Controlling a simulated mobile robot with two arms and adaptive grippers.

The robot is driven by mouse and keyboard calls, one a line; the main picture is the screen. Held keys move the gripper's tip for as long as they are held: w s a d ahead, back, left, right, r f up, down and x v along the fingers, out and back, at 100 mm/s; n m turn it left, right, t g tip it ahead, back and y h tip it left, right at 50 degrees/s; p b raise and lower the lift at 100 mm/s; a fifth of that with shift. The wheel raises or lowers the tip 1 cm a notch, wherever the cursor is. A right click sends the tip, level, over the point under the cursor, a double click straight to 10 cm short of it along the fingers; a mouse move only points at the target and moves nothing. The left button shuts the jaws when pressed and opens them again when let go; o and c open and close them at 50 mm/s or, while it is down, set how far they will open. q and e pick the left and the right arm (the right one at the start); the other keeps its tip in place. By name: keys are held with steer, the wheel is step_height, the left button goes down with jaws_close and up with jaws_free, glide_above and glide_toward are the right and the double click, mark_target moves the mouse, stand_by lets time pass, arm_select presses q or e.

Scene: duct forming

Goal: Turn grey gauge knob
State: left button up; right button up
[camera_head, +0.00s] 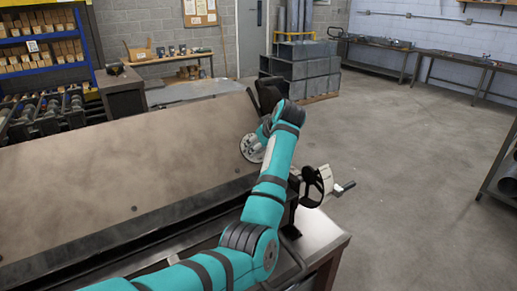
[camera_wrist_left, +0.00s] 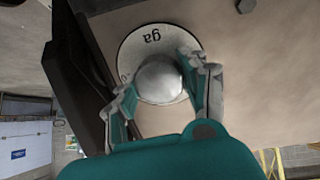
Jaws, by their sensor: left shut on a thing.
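The grey gauge knob (camera_wrist_left: 158,80) is a round, dull metal knob at the centre of a pale dial plate (camera_wrist_left: 133,48) in the left wrist view. The plate bears the upside-down letters "ga" and sits on the brown machine panel. In the head view the dial plate (camera_head: 247,150) shows at the panel's right end, and my arm hides the knob. My left gripper (camera_wrist_left: 157,76) has one finger on each side of the knob and is shut on it. It also shows in the head view (camera_head: 263,134), partly hidden by its own wrist. My right gripper is not in view.
The long brown panel (camera_head: 120,160) fills the left side. A dark upright part (camera_wrist_left: 75,75) stands close beside the dial. Open concrete floor (camera_head: 410,190) lies to the right.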

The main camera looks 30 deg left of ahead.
arm_select(q)
steer(key=shift+f+n, duration=0.15)
steer(key=shift+n, duration=0.45)
steer(key=o, duration=1.2)
steer(key=shift+d, duration=0.1)
steer(key=v, duration=1.2)
